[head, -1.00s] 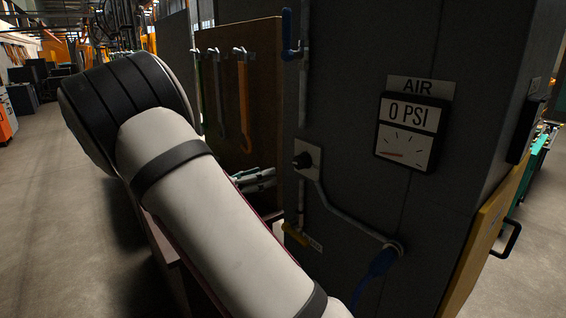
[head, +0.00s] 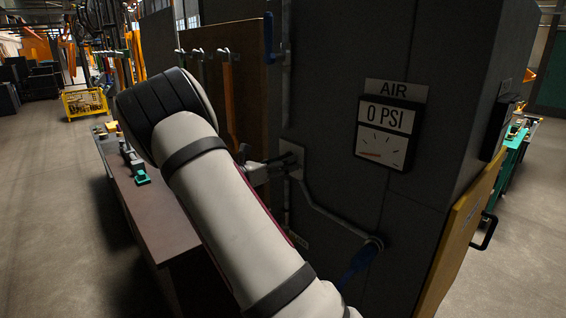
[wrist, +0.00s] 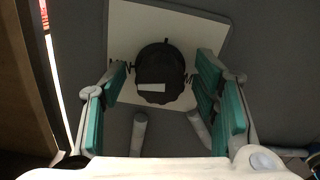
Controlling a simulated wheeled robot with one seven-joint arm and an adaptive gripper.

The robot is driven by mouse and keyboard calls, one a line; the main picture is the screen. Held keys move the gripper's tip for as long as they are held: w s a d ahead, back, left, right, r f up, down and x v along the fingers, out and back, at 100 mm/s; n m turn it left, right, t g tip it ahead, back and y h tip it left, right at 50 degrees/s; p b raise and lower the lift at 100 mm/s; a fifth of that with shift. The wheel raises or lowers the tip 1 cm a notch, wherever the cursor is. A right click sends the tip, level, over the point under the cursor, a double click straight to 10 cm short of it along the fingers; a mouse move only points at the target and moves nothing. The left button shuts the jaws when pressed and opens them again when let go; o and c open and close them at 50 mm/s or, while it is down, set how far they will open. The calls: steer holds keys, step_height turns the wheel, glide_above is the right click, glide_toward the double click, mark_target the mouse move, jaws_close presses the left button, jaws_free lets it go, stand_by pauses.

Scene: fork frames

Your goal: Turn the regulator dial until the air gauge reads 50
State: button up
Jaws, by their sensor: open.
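The black regulator dial (wrist: 160,73) sits on a pale square plate (wrist: 208,33) on the grey wall in the wrist view. In the head view my gripper (head: 276,168) reaches the plate and hides most of the dial. The air gauge (head: 387,134) reads 0 PSI, with its needle low at the left, under an AIR sign (head: 394,91).
A grey pipe (head: 325,211) runs from the plate to a blue-handled fitting (head: 358,264). A blue valve handle (head: 268,38) is above. A brown board (head: 250,80) with hooks and tools stands left of the wall. A brown bench (head: 152,210) is left of my arm.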

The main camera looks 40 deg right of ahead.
steer(key=shift+d, duration=0.1)
steer(key=c, duration=1.2)
steer(key=shift+o, duration=0.2)
steer(key=shift+m, duration=0.3)
steer(key=m+p, duration=0.1)
steer(key=m, duration=0.3)
steer(key=shift+m, duration=0.3)
steer(key=m+p, duration=0.2)
steer(key=m, duration=0.4)
steer(key=shift+s, duration=0.1)
steer(key=m+p, duration=0.2)
steer(key=m, duration=0.4)
steer(key=shift+s, duration=0.1)
steer(key=m+p, duration=0.2)
steer(key=m, duration=0.2)
steer(key=shift+f+m, duration=0.15)
steer(key=shift+m, duration=0.55)
